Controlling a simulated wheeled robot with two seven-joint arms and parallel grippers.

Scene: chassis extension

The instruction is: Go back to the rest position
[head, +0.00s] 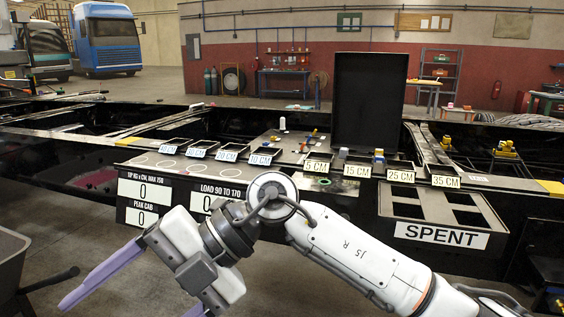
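My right arm comes in from the lower right and reaches across the front of the bench. Its gripper (135,298) hangs at the lower left, over the floor, with its two purple fingers spread apart and nothing visible between them. The tip of the nearer finger is cut off by the bottom edge. My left gripper does not show. A white and dark piece at the far left edge may be part of my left arm, but I cannot tell.
Behind the arm is a black chassis with labelled trays, a tall black panel (369,100) and a SPENT tray (440,205). Readout boards (145,190) hang on its front, partly covered by my arm. A grey wheelbarrow-like tub (25,255) stands at left. Bare floor lies between.

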